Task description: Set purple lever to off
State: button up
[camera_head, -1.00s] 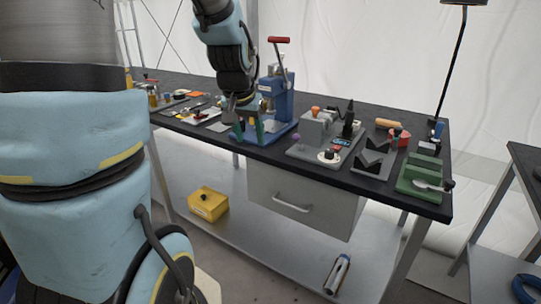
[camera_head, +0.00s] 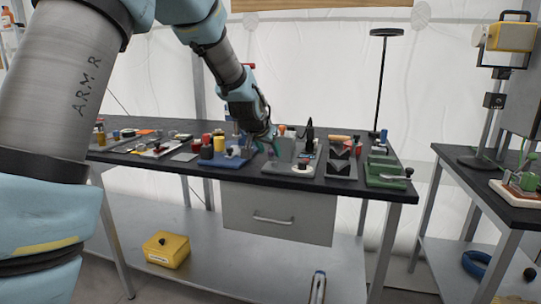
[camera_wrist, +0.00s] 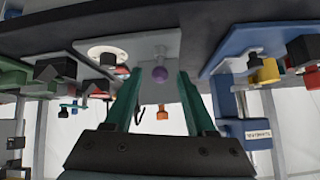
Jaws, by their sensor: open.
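In the head view my gripper (camera_head: 266,146) is at the left side of the grey fixture, above the black bench, and the purple knob is hard to make out there.
A blue fixture (camera_head: 222,158) with red and yellow knobs stands left of my gripper. Right of it are a round white dial (camera_head: 301,168), dark V-blocks (camera_head: 341,168) and a green fixture (camera_head: 385,172). An orange knob (camera_wrist: 163,114) also shows between the fingers.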

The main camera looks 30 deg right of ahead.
aim_at(270, 152)
jog(key=shift+x, duration=2.1)
grip_shut()
jog(key=shift+p, duration=0.3)
